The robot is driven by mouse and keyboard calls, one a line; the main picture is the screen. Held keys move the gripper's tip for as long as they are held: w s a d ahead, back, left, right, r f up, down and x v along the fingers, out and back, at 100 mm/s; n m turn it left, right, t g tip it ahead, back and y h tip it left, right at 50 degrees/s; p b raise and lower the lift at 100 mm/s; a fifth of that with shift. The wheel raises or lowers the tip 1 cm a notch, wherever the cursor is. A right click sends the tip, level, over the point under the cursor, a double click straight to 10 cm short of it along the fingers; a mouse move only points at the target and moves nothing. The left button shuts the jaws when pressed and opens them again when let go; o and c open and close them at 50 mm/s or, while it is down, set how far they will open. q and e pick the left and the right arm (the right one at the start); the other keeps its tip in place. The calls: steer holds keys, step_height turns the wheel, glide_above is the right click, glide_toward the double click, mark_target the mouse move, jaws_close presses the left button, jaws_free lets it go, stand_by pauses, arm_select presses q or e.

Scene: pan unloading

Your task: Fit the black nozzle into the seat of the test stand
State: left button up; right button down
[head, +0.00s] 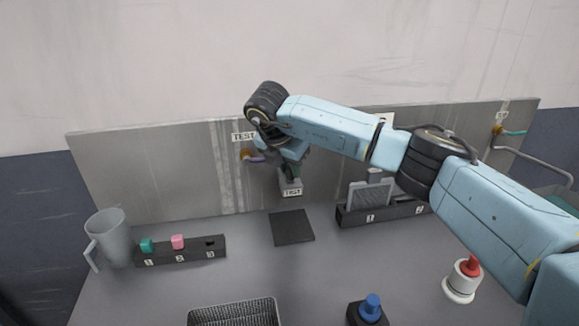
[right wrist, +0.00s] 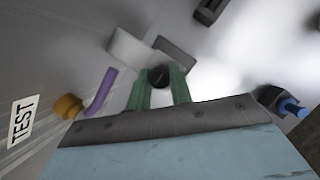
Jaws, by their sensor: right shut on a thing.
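In the head view the nozzle is hidden by the gripper and arm. The pale block beyond the fingers in the right wrist view (right wrist: 126,47) looks like the stand. The seat is not clear in either view, so I cannot tell whether the nozzle touches it. My left gripper is not in view.
A dark mat (head: 291,228) lies before the stand. A numbered rack (head: 182,257) with teal and pink pieces and a grey jug (head: 112,237) are left. Another rack (head: 385,214), a blue button (head: 371,306) and a red button (head: 470,266) are right. A wire basket (head: 234,310) is in front.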

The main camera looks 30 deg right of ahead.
steer(key=shift+f+b, duration=0.4)
steer(key=shift+f, duration=0.2)
steer(key=c, duration=1.2)
jaws_free()
steer(key=shift+o, duration=0.2)
steer(key=shift+r, duration=0.1)
steer(key=v, duration=1.3)
steer(key=shift+s+r, duration=0.1)
steer(key=shift+r, duration=0.15)
